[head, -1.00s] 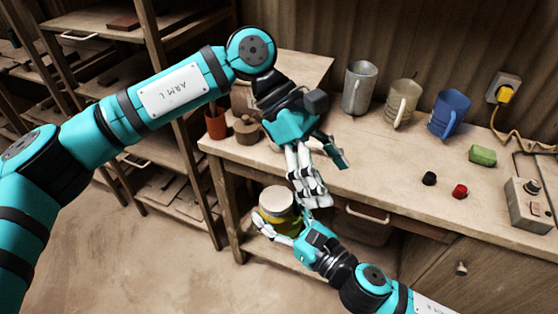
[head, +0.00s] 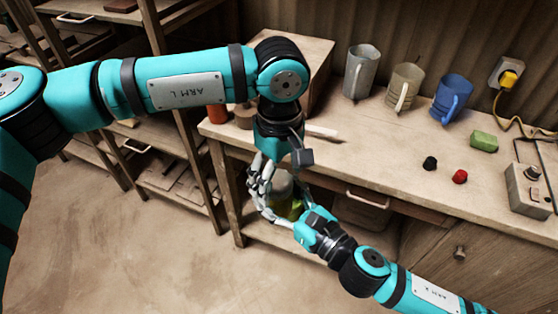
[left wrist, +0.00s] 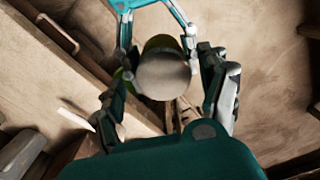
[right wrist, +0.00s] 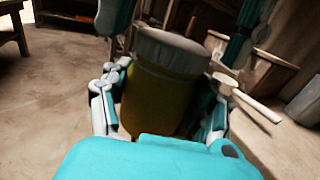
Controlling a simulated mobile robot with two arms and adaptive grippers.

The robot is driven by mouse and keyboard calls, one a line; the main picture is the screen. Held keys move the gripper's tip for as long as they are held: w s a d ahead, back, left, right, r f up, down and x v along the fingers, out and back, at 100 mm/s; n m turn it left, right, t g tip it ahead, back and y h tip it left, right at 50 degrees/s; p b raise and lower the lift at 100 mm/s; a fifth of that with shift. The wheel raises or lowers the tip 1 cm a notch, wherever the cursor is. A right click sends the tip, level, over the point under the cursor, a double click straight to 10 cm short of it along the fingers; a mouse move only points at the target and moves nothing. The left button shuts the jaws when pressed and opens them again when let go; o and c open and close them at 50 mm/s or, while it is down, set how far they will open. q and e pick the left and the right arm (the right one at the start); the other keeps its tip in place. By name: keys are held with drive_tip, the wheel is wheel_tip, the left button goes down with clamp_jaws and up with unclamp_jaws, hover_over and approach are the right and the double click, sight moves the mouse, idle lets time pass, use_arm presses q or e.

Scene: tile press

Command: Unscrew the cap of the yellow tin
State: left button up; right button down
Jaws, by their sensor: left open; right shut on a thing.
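The yellow tin (right wrist: 158,95) stands between the fingers of my right gripper (right wrist: 160,118), which is shut on its body. In the head view the tin (head: 292,207) is held in front of the bench edge, partly hidden by both grippers. Its pale cap (right wrist: 170,48) is on top of it. My left gripper (left wrist: 168,92) is open above the tin, with its fingers on either side of the cap, which shows from above in the left wrist view (left wrist: 163,75). I cannot tell whether the fingers touch the cap.
On the bench (head: 390,180) stand a grey mug (head: 360,75), a beige mug (head: 405,87) and a blue mug (head: 451,97). A black knob (head: 430,163), a red knob (head: 459,177), a green block (head: 484,141) and a control box (head: 527,190) lie to the right.

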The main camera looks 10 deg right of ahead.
use_arm(q)
drive_tip(key=shift+f, duration=0.25)
drive_tip(key=c, duration=1.2)
drive_tip(key=n, duration=0.6)
drive_tip(key=shift+w+d, duration=0.15)
drive_tip(key=shift+c, duration=0.2)
drive_tip(key=n, duration=0.7)
drive_tip(key=shift+w+r, duration=0.1)
drive_tip(key=shift+w, duration=0.1)
drive_tip(key=shift+r, duration=0.15)
drive_tip(key=shift+s+r, duration=0.1)
drive_tip(key=shift+r, duration=0.85)
